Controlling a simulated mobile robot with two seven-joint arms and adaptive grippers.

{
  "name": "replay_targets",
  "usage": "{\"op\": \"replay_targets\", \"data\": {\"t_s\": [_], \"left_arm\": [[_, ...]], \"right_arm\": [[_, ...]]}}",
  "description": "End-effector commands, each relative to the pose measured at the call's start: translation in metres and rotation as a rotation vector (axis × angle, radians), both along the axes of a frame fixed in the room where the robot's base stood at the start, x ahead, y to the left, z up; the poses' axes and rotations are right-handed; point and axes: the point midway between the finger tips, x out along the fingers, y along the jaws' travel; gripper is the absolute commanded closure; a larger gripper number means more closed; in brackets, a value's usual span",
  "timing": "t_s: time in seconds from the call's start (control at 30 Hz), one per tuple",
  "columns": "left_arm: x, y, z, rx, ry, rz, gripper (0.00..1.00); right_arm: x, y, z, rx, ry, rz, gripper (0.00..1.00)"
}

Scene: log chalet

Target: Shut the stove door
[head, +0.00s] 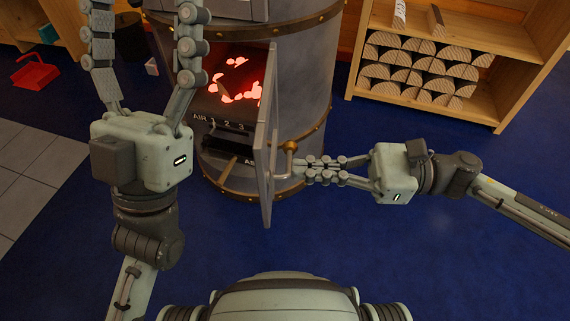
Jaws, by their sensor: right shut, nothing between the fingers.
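The stove (301,85) is a grey cylinder with brass bands, in the upper middle of the head view. Its door (263,160) stands open, swung out toward me and seen nearly edge-on. Red glowing embers (236,90) show in the firebox behind it. A brass handle (289,160) is on the door's right face. My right gripper (309,172) is shut and empty, its fingertips pointing left, close beside the handle; I cannot tell whether they touch. My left gripper (146,22) is open, fingers spread and pointing up, left of the stove opening and nearer to me.
A wooden shelf (478,108) with stacked split logs (412,62) stands at the upper right. A red dustpan (36,73) lies at the upper left. Pale tiles (38,165) lie at left. The blue floor (430,270) at lower right is clear.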

Motion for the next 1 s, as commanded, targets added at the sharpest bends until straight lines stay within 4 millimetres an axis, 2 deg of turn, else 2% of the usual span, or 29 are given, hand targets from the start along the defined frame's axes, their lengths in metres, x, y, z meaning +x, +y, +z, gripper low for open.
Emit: {"op": "replay_targets", "data": {"t_s": [0.1,0.3,0.77,1.0], "left_arm": [[0.002,-0.001,0.0,0.003,0.013,-0.001,0.32],[0.004,-0.001,-0.001,0.007,0.026,-0.001,0.32],[0.004,-0.002,-0.001,0.008,0.031,-0.001,0.32],[0.01,-0.004,-0.002,0.02,0.064,-0.003,0.32]], "right_arm": [[0.001,0.02,0.002,0.003,-0.002,0.002,1.0],[0.002,0.035,0.0,0.001,0.0,0.0,1.0],[0.003,0.038,0.0,0.001,0.001,-0.002,1.0],[0.01,0.05,0.002,0.003,0.001,-0.03,1.0]]}}
